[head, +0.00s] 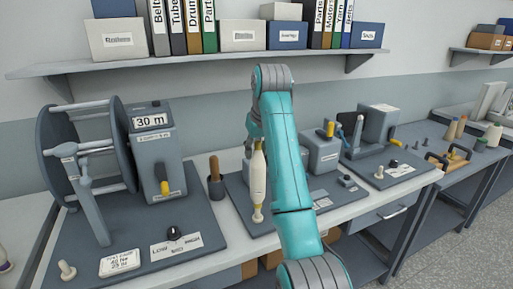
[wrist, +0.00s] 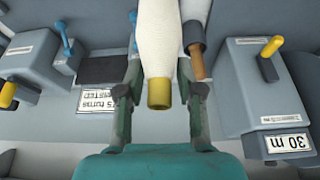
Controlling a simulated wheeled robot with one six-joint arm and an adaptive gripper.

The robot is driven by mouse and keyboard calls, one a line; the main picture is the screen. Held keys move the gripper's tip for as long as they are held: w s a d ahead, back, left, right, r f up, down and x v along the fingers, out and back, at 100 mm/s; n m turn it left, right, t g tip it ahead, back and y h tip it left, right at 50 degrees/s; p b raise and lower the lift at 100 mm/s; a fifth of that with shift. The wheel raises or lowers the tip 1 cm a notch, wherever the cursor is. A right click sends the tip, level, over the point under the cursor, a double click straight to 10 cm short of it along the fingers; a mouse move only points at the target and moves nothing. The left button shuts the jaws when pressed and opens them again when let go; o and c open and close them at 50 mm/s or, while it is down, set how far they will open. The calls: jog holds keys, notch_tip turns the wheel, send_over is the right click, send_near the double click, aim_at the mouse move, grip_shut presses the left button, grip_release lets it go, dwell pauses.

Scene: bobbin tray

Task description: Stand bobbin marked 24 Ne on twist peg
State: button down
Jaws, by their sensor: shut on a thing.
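A white bobbin (head: 258,178) hangs upright in my gripper (head: 256,146), over the middle station's board. It also shows in the wrist view (wrist: 158,40), with a tan tip (wrist: 158,93) between the two fingers. My gripper is shut on it; my arm partly hides the area to its right. I cannot read any marking on the bobbin. A cream peg (head: 257,216) stands on the board right below the bobbin's lower end. I cannot tell whether the two touch. A turns label (wrist: 107,100) lies on the board in the wrist view.
A reel with a 30 m box (head: 154,135) stands left, with a cream peg (head: 67,269) in front. A dark cup with a brown handle (head: 215,185) stands close left of the bobbin. Another peg (head: 379,172) is on the right board. Several cones stand far right. A shelf hangs above.

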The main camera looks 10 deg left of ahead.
aim_at(257, 163)
jog(key=shift+f, duration=2.3)
jog(key=c, duration=0.7)
grip_release()
